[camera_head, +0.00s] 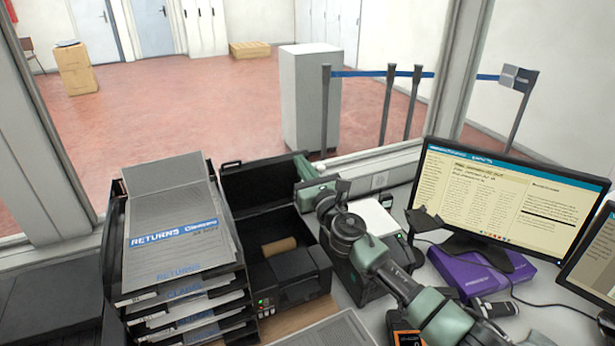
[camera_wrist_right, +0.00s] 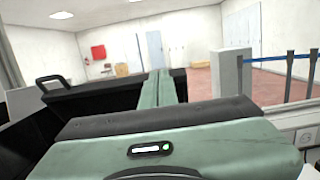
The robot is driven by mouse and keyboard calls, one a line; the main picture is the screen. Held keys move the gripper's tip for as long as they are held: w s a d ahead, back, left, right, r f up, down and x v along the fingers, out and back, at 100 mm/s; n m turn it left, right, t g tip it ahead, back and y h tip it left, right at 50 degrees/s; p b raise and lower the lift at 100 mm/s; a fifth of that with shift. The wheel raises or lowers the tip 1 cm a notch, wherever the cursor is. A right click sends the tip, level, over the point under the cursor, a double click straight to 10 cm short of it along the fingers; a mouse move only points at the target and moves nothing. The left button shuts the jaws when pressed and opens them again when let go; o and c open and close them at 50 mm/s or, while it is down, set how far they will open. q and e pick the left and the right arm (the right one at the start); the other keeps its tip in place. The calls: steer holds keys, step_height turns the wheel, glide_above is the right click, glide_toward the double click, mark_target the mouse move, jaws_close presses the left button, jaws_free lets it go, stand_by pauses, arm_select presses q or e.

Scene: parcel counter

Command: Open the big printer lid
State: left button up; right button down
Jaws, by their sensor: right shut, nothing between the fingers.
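The big black printer (camera_head: 290,275) stands on the counter, right of the paper trays. Its lid (camera_head: 262,186) is raised and leans back toward the window, so the inside shows with a brown roll (camera_head: 279,246) in it. The lid's handle (camera_wrist_right: 54,84) shows at the left in the right wrist view. My right gripper (camera_head: 303,164) is shut and empty at the lid's right edge; it also shows in the wrist view (camera_wrist_right: 160,78). I cannot tell whether it touches the lid. My left gripper is not in view.
A stack of trays with a returns sheet (camera_head: 180,225) stands close at the printer's left. A smaller device (camera_head: 373,217) sits partly behind my right arm. A monitor (camera_head: 500,195) and a purple box (camera_head: 480,268) are on the right. The window frame runs behind.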

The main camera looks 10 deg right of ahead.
steer(key=s+d+f+m+g+h, duration=0.3)
steer(key=s+d+f+m+h, duration=0.15)
steer(key=s+f+m, duration=0.55)
steer(key=s+d+f+m+g+h, duration=0.3)
steer(key=s+d+f+m, duration=0.3)
steer(key=s+m, duration=0.7)
steer(key=s+d+f+m+g+y, duration=0.1)
steer(key=s+f+m+g, duration=0.3)
steer(key=s, duration=0.5)
steer(key=s+d+f+m+g, duration=0.1)
steer(key=s+f+m+g, duration=0.1)
steer(key=s+m, duration=0.55)
steer(key=s+d+f+m+g+y, duration=0.1)
steer(key=s+f+m+g, duration=0.2)
steer(key=s, duration=0.7)
step_height(320, 180, down, 26)
steer(key=s+g, duration=0.1)
steer(key=g, duration=0.1)
arm_select(q)
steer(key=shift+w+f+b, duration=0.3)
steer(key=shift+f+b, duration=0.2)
steer(key=shift+b, duration=0.15)
arm_select(e)
steer(key=s+d+f+g, duration=0.1)
steer(key=s+d+f, duration=0.2)
steer(key=s+f, duration=1.4)
steer(key=shift+s+f+h, duration=0.35)
steer(key=shift+s+f, duration=0.05)
steer(key=shift+f, duration=0.3)
